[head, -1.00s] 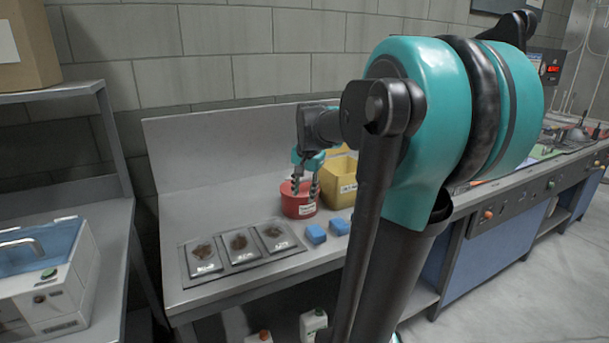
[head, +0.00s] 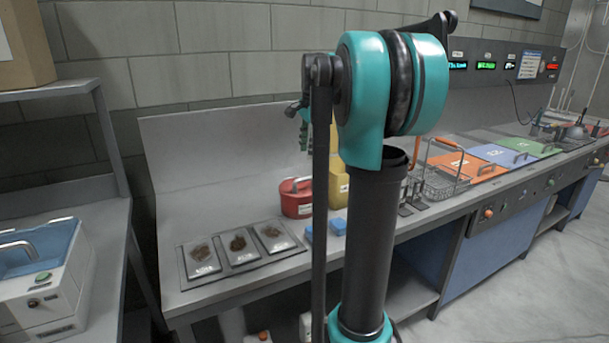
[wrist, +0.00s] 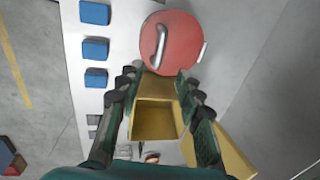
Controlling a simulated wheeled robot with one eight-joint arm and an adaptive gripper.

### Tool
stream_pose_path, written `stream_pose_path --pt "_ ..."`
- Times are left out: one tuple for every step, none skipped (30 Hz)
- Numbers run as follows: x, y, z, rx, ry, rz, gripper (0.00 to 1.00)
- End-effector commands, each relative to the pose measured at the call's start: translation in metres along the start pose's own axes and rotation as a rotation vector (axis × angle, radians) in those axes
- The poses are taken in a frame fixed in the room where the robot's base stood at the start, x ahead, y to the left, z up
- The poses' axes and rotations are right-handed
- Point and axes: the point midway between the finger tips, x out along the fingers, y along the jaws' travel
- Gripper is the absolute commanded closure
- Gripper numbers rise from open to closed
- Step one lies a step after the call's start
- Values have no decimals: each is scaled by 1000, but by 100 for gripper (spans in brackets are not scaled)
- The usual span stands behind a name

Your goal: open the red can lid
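The red can (head: 297,203) stands on the grey bench beside the yellow bin, with a pale label on its side. Its round red lid (wrist: 178,42) sits on top with a grey bar handle (wrist: 161,46) in the wrist view. My gripper (head: 304,130) is raised above the can in the head view, partly behind my arm. In the wrist view my gripper (wrist: 158,84) has its two fingers spread, with nothing held between them. The lid lies beyond the fingertips, apart from them.
A yellow bin (head: 338,188) stands right of the can and shows below the lid in the wrist view (wrist: 155,122). Blue blocks (head: 338,224) lie in front. Three sample trays (head: 239,246) lie to the left. A wire basket (head: 447,185) stands to the right.

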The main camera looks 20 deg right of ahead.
Motion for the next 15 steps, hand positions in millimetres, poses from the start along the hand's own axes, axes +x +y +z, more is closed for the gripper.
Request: stream_pose_path --pt "10 0 0 -1 0 0 64" --pt "17 0 0 -1 0 0 64" --pt "24 0 0 -1 0 0 64" --pt "31 0 0 -1 0 0 64" --pt "36 0 0 -1 0 0 64" --pt "45 0 0 -1 0 0 64" --pt "50 0 0 -1 0 0 64" --pt "56 0 0 -1 0 0 64" --pt "63 0 0 -1 0 0 64" --pt "68 0 0 -1 0 0 64" --pt "73 0 0 -1 0 0 64" --pt "79 0 0 -1 0 0 64" --pt "83 0 0 -1 0 0 64" --pt "87 0 0 -1 0 0 64" --pt "92 0 0 -1 0 0 64"
